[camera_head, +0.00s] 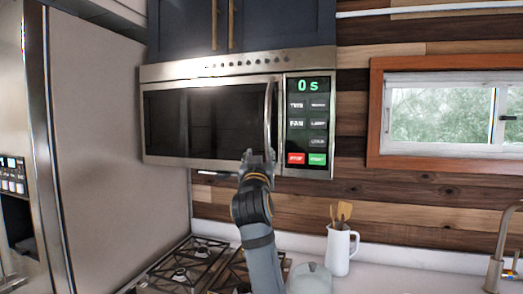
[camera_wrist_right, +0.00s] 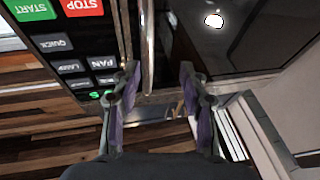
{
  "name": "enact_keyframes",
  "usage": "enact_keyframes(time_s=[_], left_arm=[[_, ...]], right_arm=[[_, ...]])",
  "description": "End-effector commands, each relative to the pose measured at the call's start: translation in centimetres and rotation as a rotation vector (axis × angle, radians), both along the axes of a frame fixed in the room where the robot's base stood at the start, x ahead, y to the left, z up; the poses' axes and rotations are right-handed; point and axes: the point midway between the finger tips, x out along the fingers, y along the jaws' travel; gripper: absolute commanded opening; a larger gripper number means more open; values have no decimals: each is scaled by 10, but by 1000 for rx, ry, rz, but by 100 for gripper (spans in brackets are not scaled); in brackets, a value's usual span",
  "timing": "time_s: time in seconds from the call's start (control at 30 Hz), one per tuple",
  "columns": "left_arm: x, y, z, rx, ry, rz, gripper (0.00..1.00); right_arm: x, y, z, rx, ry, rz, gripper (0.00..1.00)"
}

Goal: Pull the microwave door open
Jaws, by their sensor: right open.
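The microwave (camera_head: 215,70) is mounted under dark blue cabinets, and its dark-windowed door (camera_head: 200,122) looks shut. A curved vertical metal handle (camera_head: 269,105) runs along the door's right side, beside the control panel (camera_head: 308,122) that reads 0 s. My right gripper (camera_head: 258,156) is at the handle's lower end. In the right wrist view the right gripper (camera_wrist_right: 157,88) is open, and the handle (camera_wrist_right: 148,45) lies between its two fingers in the picture, nearer one of them. I see no finger closed on it. My left gripper is not in view.
Below are the stove grates (camera_head: 185,262), a grey-green lidded pot (camera_head: 309,280) and a white jug (camera_head: 338,250) holding wooden utensils. A tall fridge (camera_head: 110,130) stands at the left. The space in front of the door looks clear.

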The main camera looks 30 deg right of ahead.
Motion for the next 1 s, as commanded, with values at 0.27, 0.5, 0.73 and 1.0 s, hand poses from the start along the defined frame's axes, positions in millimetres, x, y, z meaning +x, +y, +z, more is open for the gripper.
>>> enact_keyframes(time_s=[0.27, 0.5, 0.73, 1.0], left_arm=[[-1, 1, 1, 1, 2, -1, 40], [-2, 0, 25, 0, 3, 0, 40], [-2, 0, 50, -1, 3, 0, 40], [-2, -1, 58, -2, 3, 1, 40]], right_arm=[[-14, -4, 47, -18, -90, -26, 43], [12, -24, 66, -20, -85, -28, 43], [46, -51, 82, -19, -84, -27, 43], [62, -63, 85, -17, -87, -26, 43]])
